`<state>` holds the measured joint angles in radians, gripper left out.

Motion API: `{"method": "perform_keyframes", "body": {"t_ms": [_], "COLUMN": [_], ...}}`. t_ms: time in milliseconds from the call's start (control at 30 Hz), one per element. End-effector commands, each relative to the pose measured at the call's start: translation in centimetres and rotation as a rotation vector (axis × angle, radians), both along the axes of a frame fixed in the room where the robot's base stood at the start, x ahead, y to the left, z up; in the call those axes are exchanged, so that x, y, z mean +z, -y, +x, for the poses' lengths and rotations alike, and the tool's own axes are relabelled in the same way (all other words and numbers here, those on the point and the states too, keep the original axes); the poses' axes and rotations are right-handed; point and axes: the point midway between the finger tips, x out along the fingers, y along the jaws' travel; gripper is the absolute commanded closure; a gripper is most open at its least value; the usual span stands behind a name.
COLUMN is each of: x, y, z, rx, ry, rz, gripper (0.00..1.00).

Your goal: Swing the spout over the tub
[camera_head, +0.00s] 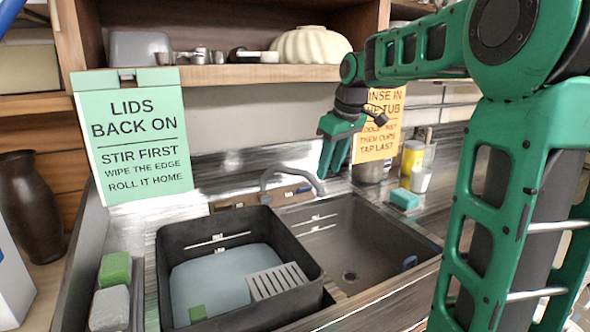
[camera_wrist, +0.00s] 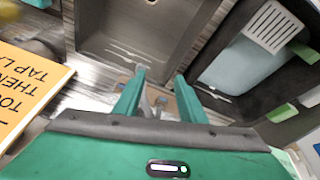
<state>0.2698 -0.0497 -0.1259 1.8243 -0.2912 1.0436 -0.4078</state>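The grey curved spout (camera_head: 293,171) arches behind the sink and the tub, its right end near the back left of the sink. Part of it shows between my fingers in the wrist view (camera_wrist: 146,104). The black tub (camera_head: 313,268) stands left of the sink (camera_head: 385,250) and holds pale blue water; it is at the right in the wrist view (camera_wrist: 205,84). My gripper (camera_head: 329,175) points down just above the spout's right end, its fingers apart in the wrist view (camera_wrist: 159,74). I cannot tell whether either finger touches the spout.
A grey slotted rack (camera_head: 278,281) and a green block (camera_head: 198,313) are in the tub. A green sign (camera_head: 133,140) stands at left, an orange sign (camera_head: 372,148) behind my gripper. A blue sponge (camera_head: 404,198) and cups are right. A shelf (camera_head: 240,74) runs above.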

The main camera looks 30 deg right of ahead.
Motion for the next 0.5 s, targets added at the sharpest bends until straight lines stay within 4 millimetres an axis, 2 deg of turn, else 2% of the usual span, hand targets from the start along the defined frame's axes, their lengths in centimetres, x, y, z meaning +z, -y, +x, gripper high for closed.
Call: {"method": "perform_keyframes", "body": {"t_ms": [33,100,200,367,500], "x": [1.0,2.2,3.4,4.2,3.4], "y": [0.0,-0.3,-0.7,-1.1,-1.4], "z": [2.7,5.5,8.3,10.4,11.0], "rx": [0.068,0.158,0.257,0.331,0.343], "ry": [0.024,0.057,0.092,0.119,0.120], "rz": [-0.017,-0.039,-0.064,-0.084,-0.086], "gripper": [0.63,0.63,0.63,0.63,0.63]}}
